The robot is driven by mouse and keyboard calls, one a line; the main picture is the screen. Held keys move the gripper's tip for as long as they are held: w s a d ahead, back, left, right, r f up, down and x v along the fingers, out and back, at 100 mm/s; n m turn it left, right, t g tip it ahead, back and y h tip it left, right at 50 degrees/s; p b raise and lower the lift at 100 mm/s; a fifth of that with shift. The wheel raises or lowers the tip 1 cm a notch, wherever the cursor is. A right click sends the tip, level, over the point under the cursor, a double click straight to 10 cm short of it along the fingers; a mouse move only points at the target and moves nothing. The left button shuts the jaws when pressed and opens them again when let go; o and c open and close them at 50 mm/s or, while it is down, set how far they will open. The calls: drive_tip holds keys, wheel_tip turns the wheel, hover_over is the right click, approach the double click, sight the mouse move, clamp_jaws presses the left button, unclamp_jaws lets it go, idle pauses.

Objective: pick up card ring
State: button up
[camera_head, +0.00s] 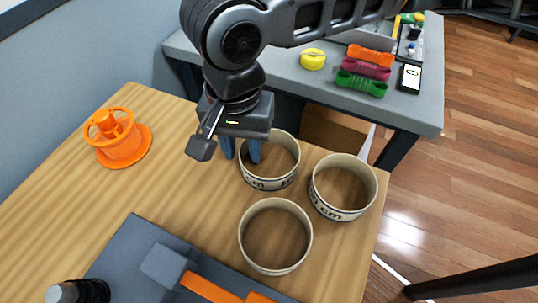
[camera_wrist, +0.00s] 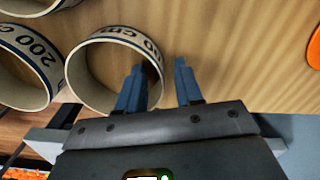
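Three tan card rings with dark printed lettering stand on the wooden table: a back ring (camera_head: 268,183), a right ring (camera_head: 338,212) and a front ring (camera_head: 276,205). My gripper (camera_head: 241,157) is open at the left side of the back ring. In the wrist view my gripper (camera_wrist: 160,70) has two blue fingers apart. One finger is over the opening of the nearest ring (camera_wrist: 128,36), the other is outside it, with the wall between them. Contact and finger depth cannot be told. Nothing is held. The other two rings show partly at the left there.
An orange spool (camera_head: 120,140) stands at the left of the table. A dark grey mat (camera_head: 130,262) with an orange-handled tool lies in front. A grey table (camera_head: 425,112) behind holds a yellow roll (camera_head: 313,59), several coloured pieces and a phone (camera_head: 410,78).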

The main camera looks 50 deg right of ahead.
drive_tip(key=shift+f, duration=0.4)
drive_tip(key=shift+c, duration=0.2)
clamp_jaws()
drive_tip(key=shift+r, duration=0.1)
